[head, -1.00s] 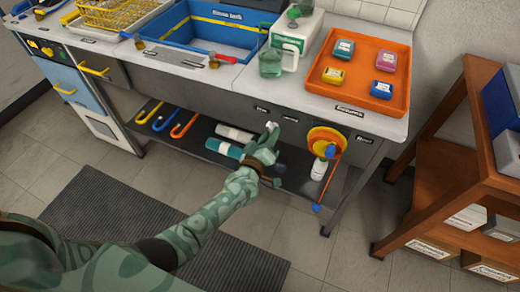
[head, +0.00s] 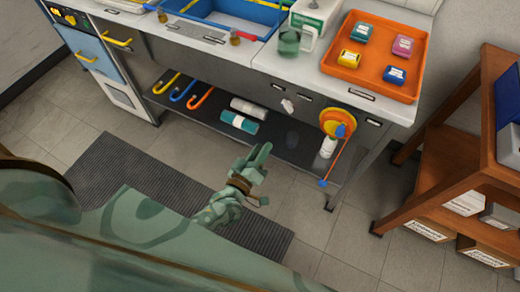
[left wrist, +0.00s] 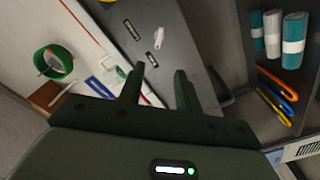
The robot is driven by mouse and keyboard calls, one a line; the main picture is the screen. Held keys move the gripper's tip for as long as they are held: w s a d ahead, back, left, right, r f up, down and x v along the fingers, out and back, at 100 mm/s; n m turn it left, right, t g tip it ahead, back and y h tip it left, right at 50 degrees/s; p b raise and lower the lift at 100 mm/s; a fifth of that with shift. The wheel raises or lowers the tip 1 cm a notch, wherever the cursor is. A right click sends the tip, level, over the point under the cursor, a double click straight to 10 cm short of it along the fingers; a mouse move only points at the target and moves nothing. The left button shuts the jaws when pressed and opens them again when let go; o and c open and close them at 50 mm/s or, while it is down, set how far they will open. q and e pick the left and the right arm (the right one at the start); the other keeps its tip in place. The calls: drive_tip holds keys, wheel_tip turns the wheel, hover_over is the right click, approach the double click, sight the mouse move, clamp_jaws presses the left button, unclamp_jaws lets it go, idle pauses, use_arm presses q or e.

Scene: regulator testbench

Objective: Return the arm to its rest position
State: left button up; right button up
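My left gripper (head: 262,172) is in front of the bench, over the floor and mat, below the bench's front panel. It is empty, with its two fingers apart in the left wrist view (left wrist: 157,84). A small white knob-like part (head: 287,105) is on the grey front panel (head: 225,70). It also shows in the left wrist view (left wrist: 158,38), beyond the fingertips and apart from them. My right gripper is not in view.
The lower shelf holds several coloured hooks (head: 183,91) and rolls (head: 239,123). An orange reel (head: 337,122) hangs at the bench's right end. An orange tray (head: 385,88) sits on top. A wooden rack (head: 430,170) stands right. Floor around the dark mat (head: 125,175) is clear.

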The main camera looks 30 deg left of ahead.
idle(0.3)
use_arm(q)
drive_tip(key=s+f+m+g+h, duration=0.1)
drive_tip(key=s+f+m+g, duration=0.35)
drive_tip(key=s+f, duration=0.4)
drive_tip(key=s+f+m+g, duration=0.4)
drive_tip(key=s+f+g, duration=0.1)
drive_tip(key=f, duration=0.6)
drive_tip(key=s+a+f+m+g, duration=0.1)
drive_tip(key=s+a+f+g, duration=0.1)
drive_tip(key=s, duration=0.8)
drive_tip(key=s+a+f+m+g+y, duration=0.1)
drive_tip(key=s+a+f+g, duration=0.1)
drive_tip(key=s, duration=0.9)
drive_tip(key=s+a+f+m+g+p, duration=0.1)
drive_tip(key=s+a+f+m+g, duration=0.1)
drive_tip(key=s, duration=0.9)
wheel_tip(320, 180, down, 3)
drive_tip(key=shift+s+a+r+g+y, duration=0.15)
drive_tip(key=shift+s+a+g+y, duration=0.25)
drive_tip(key=shift+g, duration=0.85)
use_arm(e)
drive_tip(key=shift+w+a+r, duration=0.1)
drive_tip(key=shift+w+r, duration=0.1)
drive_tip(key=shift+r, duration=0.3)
use_arm(q)
drive_tip(key=shift+w, duration=0.2)
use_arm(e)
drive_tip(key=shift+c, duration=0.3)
